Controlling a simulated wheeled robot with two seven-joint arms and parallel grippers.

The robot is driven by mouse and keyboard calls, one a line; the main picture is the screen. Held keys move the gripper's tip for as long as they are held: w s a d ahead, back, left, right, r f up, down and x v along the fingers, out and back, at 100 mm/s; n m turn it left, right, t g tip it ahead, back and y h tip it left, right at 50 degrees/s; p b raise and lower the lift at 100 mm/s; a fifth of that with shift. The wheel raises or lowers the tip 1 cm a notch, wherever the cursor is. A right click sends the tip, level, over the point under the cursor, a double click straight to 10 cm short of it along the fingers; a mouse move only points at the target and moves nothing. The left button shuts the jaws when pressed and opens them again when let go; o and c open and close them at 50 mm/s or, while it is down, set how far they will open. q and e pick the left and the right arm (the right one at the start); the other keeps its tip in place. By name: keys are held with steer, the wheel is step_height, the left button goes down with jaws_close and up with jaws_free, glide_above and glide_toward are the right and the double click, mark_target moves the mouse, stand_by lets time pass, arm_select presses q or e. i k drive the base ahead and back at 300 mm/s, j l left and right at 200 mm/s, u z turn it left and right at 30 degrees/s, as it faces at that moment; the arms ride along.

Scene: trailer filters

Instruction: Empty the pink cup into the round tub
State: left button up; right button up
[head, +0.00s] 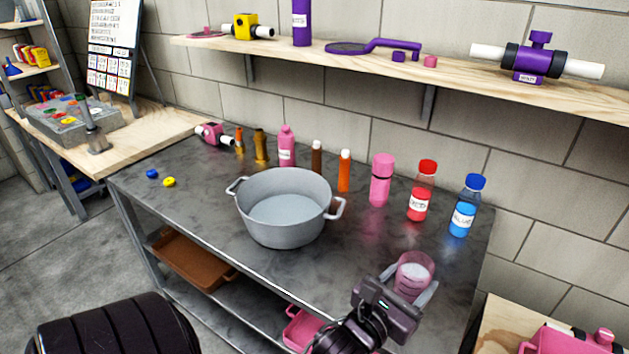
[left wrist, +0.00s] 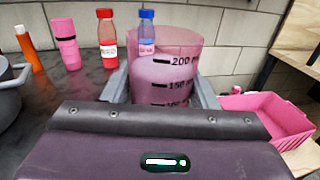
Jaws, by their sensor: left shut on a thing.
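The pink cup (head: 416,262) is see-through, with a pale content visible inside. In the left wrist view the cup (left wrist: 180,50) looks upright and shows dark volume marks; its base is hidden. My left gripper (head: 408,284) is shut on the cup, one finger on each side, near the right end of the metal table. I cannot tell whether the cup touches the tabletop. The round tub (head: 285,228) is a grey pot with two side handles and a pale inside floor. It stands mid-table, left of the cup and apart from it. My right gripper is not in view.
Behind the tub and cup stand a pink bottle (head: 286,148), an orange bottle (head: 344,172), a pink flask (head: 381,182), a red bottle (head: 420,200) and a blue bottle (head: 464,212). A pink bin (left wrist: 270,118) is at the right. Tabletop between tub and cup is clear.

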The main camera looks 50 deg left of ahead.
mark_target(283, 207)
steer(key=j+z, duration=0.2)
steer(key=j, duration=0.25)
steer(key=k+j+z, duration=0.1)
steer(key=j+z, duration=0.15)
steer(key=j, duration=0.2)
steer(key=k+j+z, duration=0.2)
steer(key=j, duration=0.25)
steer(key=k+j, duration=0.1)
steer(key=j, duration=0.35)
steer(key=k+j, duration=0.1)
steer(key=j, duration=0.4)
steer(key=k+j, duration=0.1)
steer(key=j, duration=0.8)
steer(key=k+z, duration=0.05)
